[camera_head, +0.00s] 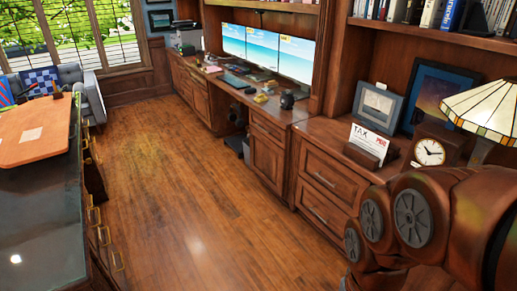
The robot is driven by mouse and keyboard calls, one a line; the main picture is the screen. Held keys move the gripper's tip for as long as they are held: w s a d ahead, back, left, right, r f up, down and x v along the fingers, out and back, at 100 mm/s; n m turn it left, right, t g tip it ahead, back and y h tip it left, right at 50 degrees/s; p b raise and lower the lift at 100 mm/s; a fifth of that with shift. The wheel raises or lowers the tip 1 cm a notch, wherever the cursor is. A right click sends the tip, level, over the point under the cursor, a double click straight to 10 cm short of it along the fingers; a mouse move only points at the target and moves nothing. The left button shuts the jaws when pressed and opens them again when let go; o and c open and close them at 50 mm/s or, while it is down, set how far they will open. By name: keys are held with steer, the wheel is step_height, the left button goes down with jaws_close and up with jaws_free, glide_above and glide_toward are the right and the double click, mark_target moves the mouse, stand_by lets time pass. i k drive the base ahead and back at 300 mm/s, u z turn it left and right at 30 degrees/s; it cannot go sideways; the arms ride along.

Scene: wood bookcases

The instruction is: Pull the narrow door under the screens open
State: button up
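Three screens (264,46) with blue beach pictures stand in a row on the long wooden counter (236,97). Below the counter, right of the open knee space, is a narrow panelled wooden door (267,158) under a shallow drawer (268,125). This door looks shut, and I cannot make out its handle. Another narrow panelled door (201,104), farther away on the left of the knee space, also looks shut. I cannot tell from this view which door is meant. My gripper is not in view.
Wide drawers (325,190) stand right of the near door. A dark-topped desk (45,210) with brass handles lines the left side. The wooden floor (165,170) between is clear. A dark object (238,143) sits in the knee space. A grey armchair (88,92) stands far left.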

mark_target(267, 159)
steer(key=u, duration=0.25)
steer(key=i, duration=1.2)
steer(key=u, duration=0.65)
steer(key=i, duration=2.9)
steer(key=z, duration=0.05)
